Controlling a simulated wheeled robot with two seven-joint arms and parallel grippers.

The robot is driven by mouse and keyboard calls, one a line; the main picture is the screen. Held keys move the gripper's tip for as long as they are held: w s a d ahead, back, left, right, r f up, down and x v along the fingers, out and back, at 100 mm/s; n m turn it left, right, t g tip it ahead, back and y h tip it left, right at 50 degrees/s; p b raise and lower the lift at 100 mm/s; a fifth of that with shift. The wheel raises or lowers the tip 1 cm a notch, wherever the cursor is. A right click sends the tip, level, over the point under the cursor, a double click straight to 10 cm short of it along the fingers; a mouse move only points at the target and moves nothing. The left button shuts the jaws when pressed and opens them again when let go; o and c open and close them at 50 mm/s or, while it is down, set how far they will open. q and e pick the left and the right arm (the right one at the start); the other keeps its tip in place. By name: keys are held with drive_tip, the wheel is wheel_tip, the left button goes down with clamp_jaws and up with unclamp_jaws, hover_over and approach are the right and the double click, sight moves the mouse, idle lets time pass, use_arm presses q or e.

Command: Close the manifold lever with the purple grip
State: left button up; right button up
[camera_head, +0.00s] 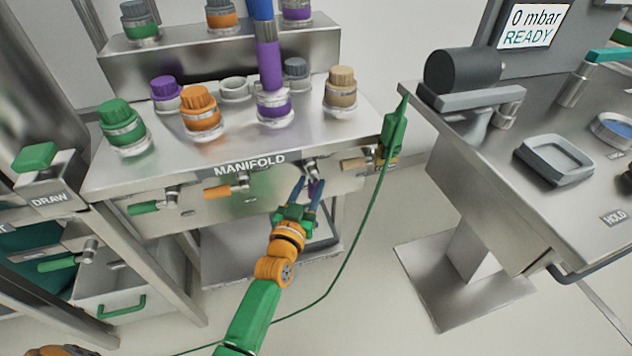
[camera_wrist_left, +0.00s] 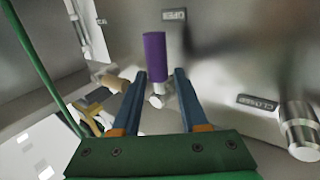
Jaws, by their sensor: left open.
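The manifold lever with the purple grip (camera_head: 317,188) is on the front of the manifold (camera_head: 245,192), mostly behind my left gripper in the head view. In the left wrist view the purple grip (camera_wrist_left: 154,57) points up toward the OPEN plate (camera_wrist_left: 174,15). The CLOSED plate (camera_wrist_left: 257,102) lies to the right. My left gripper (camera_head: 308,183) is open at the lever. In the left wrist view the grip shows between its blue fingertips (camera_wrist_left: 161,78), nearer the left one, with no clear contact. My right gripper is out of view.
Levers with green (camera_head: 143,208), orange (camera_head: 217,191) and tan (camera_head: 354,163) grips share the front panel. A green handset (camera_head: 393,132) with a hanging cable is to the right. A steel bench (camera_head: 480,165) stands further right.

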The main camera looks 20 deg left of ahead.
use_arm(q)
drive_tip(key=shift+w+d, duration=0.1)
drive_tip(key=shift+w, duration=0.95)
clamp_jaws()
idle(0.5)
